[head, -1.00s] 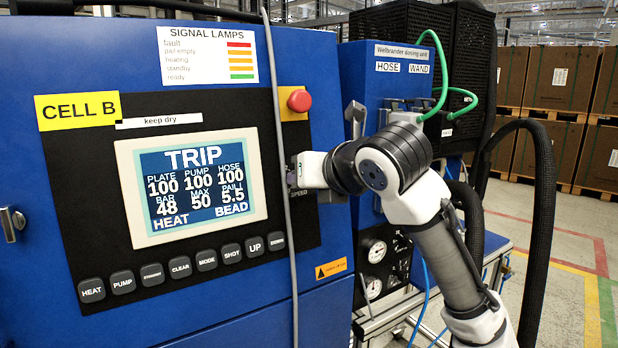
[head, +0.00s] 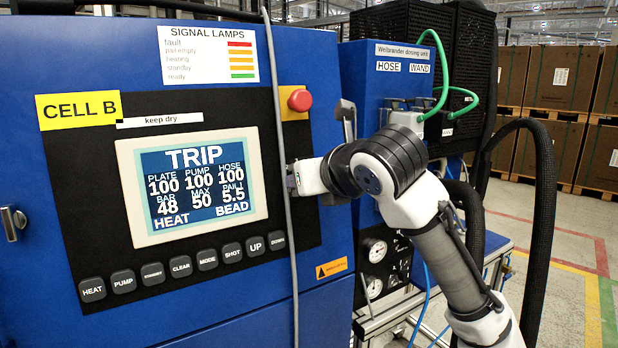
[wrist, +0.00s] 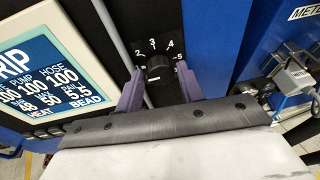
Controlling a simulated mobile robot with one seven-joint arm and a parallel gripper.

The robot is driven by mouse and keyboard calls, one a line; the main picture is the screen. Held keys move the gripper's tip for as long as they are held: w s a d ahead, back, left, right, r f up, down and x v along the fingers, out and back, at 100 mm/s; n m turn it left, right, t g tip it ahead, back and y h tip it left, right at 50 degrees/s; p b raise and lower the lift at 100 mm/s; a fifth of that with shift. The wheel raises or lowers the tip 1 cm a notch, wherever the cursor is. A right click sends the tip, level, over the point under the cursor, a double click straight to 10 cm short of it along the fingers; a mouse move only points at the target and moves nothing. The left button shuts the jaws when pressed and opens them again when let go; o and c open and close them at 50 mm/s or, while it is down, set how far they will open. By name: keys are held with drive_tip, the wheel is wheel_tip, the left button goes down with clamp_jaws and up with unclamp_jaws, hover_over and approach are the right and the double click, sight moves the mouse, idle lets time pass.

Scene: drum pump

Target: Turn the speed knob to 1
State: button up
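The speed knob (wrist: 159,67) is a round dark knob on the black panel, in the upper middle of the wrist view. The numbers 2, 3, 4 and 5 show around it; a 1 is not visible. A short pale mark shows low on the knob, but I cannot tell its setting. My gripper (wrist: 161,70) has one purple finger on each side of the knob, with narrow dark gaps that look clear of it. In the head view my gripper (head: 291,179) is at the panel's right edge and hides the knob.
The display (head: 192,187) reads TRIP, with a row of buttons (head: 180,267) below it. A grey cable (head: 282,130) hangs down the panel beside my gripper. A red stop button (head: 300,100) is above. The blue dosing unit (head: 365,75) with green hoses stands at right.

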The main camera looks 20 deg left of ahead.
drive_tip(key=shift+o, duration=1.2)
drive_tip(key=shift+r, duration=0.1)
drive_tip(key=b+v, duration=0.1)
drive_tip(key=v, duration=1.2)
drive_tip(key=shift+s+d+b, duration=0.25)
drive_tip(key=shift+d+b, duration=0.1)
drive_tip(key=shift+b, duration=0.05)
